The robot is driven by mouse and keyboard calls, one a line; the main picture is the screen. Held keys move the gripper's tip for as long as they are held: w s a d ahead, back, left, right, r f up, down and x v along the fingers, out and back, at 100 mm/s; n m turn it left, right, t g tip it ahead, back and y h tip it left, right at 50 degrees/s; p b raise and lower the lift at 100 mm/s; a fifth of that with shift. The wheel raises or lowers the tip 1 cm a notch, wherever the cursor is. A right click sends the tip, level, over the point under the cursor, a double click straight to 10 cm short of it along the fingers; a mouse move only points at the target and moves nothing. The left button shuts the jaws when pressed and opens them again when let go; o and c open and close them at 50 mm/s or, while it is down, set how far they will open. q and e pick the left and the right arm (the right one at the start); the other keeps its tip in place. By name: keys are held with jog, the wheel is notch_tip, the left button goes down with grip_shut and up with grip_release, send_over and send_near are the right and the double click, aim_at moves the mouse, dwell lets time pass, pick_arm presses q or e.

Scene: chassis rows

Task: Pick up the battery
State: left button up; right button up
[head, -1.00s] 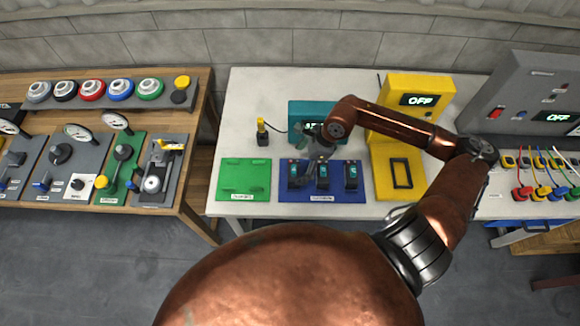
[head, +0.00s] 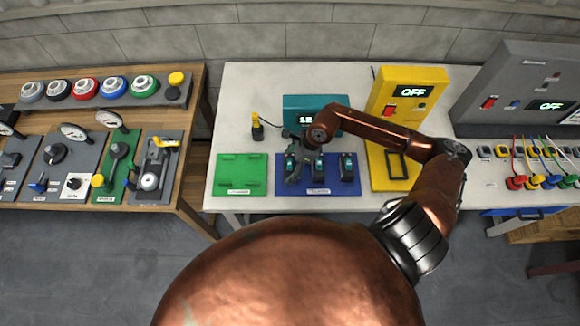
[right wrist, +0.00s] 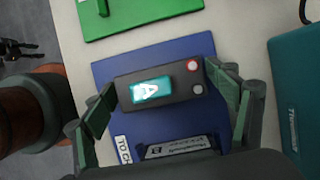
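Several dark batteries with teal labels stand on a blue mat (head: 318,188): a middle one (head: 318,166), a right one (head: 347,168) and a left one partly hidden by my right gripper (head: 294,176). In the right wrist view, a battery marked A (right wrist: 165,84), with a red and a grey terminal, lies between the fingers of my right gripper (right wrist: 165,88). The fingers are spread wide, one close to each end of it; firm contact does not show. Part of another battery marked B (right wrist: 180,148) shows below it.
A green mat (head: 240,178) is left of the blue mat. A teal box with a display (head: 305,103) stands behind, with a black-and-yellow item (head: 257,126) to its left. A yellow panel reading OFF (head: 408,98) is at the right. Open white table lies at the back left.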

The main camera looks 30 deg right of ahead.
jog(key=c, duration=1.4)
jog(key=shift+c, duration=0.2)
jog(key=shift+r, duration=0.2)
